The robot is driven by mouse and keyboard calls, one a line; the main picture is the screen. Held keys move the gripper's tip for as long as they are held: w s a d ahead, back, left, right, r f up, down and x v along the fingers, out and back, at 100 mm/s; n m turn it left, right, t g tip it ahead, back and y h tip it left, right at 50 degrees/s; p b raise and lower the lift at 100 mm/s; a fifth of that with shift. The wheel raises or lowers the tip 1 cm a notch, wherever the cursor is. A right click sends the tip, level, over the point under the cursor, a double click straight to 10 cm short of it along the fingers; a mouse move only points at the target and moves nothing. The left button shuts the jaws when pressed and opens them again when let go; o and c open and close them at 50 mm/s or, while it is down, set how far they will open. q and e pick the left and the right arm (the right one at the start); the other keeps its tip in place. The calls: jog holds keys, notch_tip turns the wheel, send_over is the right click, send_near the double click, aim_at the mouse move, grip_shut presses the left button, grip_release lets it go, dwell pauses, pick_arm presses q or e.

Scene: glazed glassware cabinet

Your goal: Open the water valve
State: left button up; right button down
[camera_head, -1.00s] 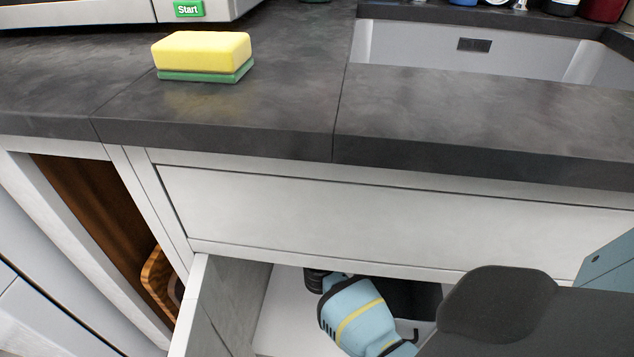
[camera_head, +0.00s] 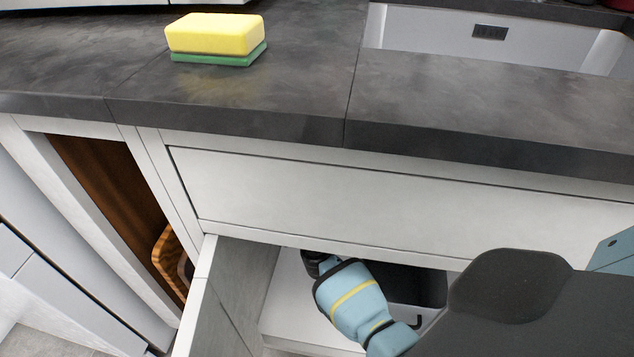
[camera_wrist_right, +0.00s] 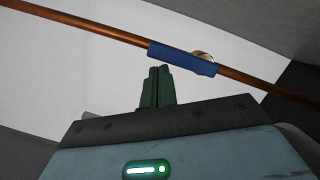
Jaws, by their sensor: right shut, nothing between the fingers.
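In the right wrist view the water valve shows as a blue handle (camera_wrist_right: 183,58) in front of a copper pipe (camera_wrist_right: 90,25), with a round brass-coloured part (camera_wrist_right: 203,57) behind it. The handle looks lined up with the pipe. My right gripper (camera_wrist_right: 156,72) is shut and empty, its dark green fingers pointing at the handle from just below it in the picture. I cannot tell whether the tips touch it. In the head view my right arm (camera_head: 352,298) reaches into the opening under the sink counter; the valve and fingertips are hidden there. My left gripper is out of view.
A cabinet front panel (camera_head: 400,200) and the dark countertop (camera_head: 250,105) overhang the opening. A pulled-out drawer's side wall (camera_head: 232,290) stands left of my arm, and a black bin (camera_head: 425,285) is behind it. A yellow-green sponge (camera_head: 215,35) lies on the counter, left of the sink (camera_head: 500,45).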

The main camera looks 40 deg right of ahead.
jog(key=p+v, duration=0.2)
jog(key=v, duration=0.5)
jog(key=shift+s+a+p, duration=0.25)
jog(key=shift+s+p, duration=0.1)
dwell(0.4)
